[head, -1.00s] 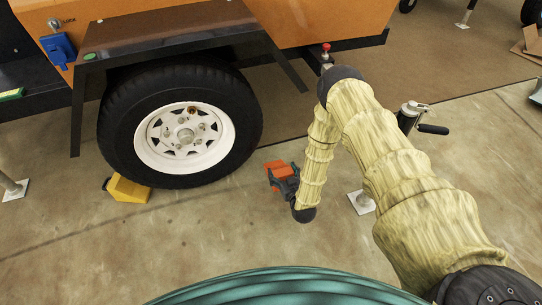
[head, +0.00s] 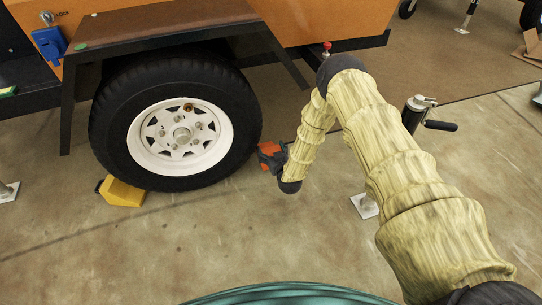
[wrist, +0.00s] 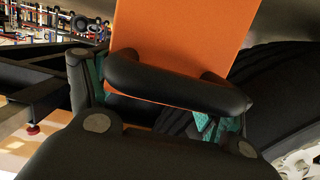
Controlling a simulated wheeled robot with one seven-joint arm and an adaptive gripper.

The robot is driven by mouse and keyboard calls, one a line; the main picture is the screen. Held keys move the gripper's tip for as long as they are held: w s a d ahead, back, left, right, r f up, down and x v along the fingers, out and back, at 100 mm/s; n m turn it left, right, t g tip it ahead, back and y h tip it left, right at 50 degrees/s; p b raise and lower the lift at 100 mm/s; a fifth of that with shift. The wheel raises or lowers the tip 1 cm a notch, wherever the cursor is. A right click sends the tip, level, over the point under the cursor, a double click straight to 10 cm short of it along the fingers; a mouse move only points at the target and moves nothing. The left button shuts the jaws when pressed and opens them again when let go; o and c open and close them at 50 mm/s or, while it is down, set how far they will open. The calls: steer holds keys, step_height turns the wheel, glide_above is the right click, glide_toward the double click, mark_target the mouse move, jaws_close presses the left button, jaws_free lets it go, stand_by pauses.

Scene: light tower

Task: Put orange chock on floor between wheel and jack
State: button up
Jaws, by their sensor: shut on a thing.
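The orange chock (head: 267,149) is held in my gripper (head: 274,158), close to the right side of the black tyre of the wheel (head: 182,137). I cannot tell whether the chock touches the tyre or the floor. The jack (head: 413,115), with a black crank handle, stands to the right behind my arm. Its foot plate (head: 365,206) rests on the floor, and my arm hides part of the jack.
A yellow chock (head: 122,192) sits on the floor at the left side of the wheel. The black fender (head: 170,24) hangs over the wheel, with a sloping strut at its right. The concrete floor (head: 230,230) in front is clear.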

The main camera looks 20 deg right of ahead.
steer(key=shift+w, duration=0.5)
steer(key=shift+f+b, duration=1.4)
steer(key=shift+f, duration=0.25)
steer(key=shift+f, duration=0.1)
steer(key=o, duration=2)
steer(key=shift+o, duration=0.2)
